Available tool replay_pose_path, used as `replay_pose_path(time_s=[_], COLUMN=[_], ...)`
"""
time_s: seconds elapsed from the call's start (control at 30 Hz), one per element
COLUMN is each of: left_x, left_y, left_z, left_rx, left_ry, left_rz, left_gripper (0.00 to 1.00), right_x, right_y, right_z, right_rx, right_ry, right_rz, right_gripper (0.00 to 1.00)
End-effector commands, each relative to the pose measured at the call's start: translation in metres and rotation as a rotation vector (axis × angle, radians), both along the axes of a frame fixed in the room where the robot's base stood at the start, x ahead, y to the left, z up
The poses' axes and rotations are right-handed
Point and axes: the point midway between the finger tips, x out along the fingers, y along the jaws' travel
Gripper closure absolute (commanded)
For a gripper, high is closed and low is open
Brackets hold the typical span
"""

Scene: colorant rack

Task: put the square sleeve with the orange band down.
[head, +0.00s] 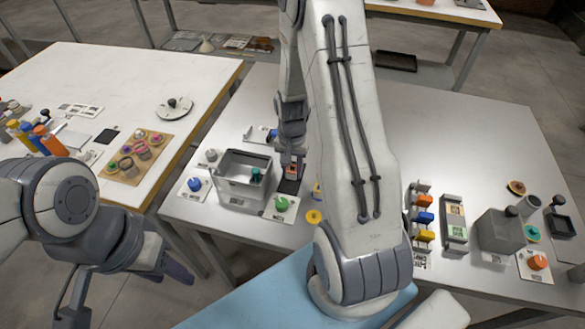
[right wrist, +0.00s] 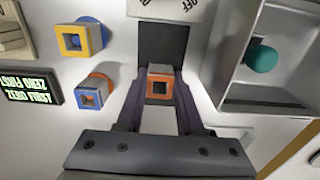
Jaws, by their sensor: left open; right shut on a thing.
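The square sleeve with the orange band (right wrist: 160,82) is between the two fingers of my right gripper (right wrist: 158,98), which is shut on it. The sleeve stands over or on a dark square pad (right wrist: 164,45); I cannot tell whether it touches. In the head view the sleeve (head: 293,172) shows small below my right gripper (head: 292,165), with the dark pad (head: 288,187) just beneath. My left gripper (head: 128,288) is open and empty at the lower left, away from the sleeve.
A grey open bin (right wrist: 262,60) with a teal knob inside stands right beside the pad. A yellow-rimmed square piece (right wrist: 80,40) and a blue-rimmed one (right wrist: 91,94) are on the left, near a lettered black sign (right wrist: 30,88). My right arm hides the table's middle.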

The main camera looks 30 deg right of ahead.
Motion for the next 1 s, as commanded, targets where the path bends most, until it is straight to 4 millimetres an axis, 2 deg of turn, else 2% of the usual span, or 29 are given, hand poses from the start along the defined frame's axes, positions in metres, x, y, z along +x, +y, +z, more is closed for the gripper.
replay_pose_path(time_s=[0.13,0.17,0.2,0.23,0.53,0.67,0.77,1.0], left_x=[0.000,0.000,0.000,0.000,0.000,0.000,0.000,0.000], left_y=[0.000,0.000,0.000,0.000,0.000,0.000,0.000,0.000], left_z=[-0.003,-0.003,-0.002,-0.002,-0.002,0.000,0.000,0.000], left_rx=[0.000,0.000,0.000,0.000,0.000,0.000,0.000,0.000], left_ry=[0.000,0.000,0.000,0.000,0.000,0.000,0.000,0.000], left_rz=[0.000,0.000,0.000,0.000,0.000,0.000,0.000,0.000], left_gripper=[0.50,0.50,0.50,0.50,0.50,0.50,0.50,0.50], right_x=[0.000,0.000,0.000,0.000,0.000,0.000,0.001,0.001], right_y=[0.000,0.000,0.000,0.000,0.000,0.000,0.000,0.000], right_z=[-0.004,-0.004,-0.003,-0.003,-0.003,0.005,0.021,0.074], right_rx=[0.000,0.000,0.000,0.000,0.000,0.000,-0.002,-0.002], right_ry=[0.000,0.000,0.000,0.000,0.000,-0.001,-0.004,-0.006], right_rz=[0.000,0.000,0.000,0.000,0.000,0.000,0.000,0.000], right_gripper=[1.00,0.60,0.45,0.34,0.34,0.34,0.34,0.34])
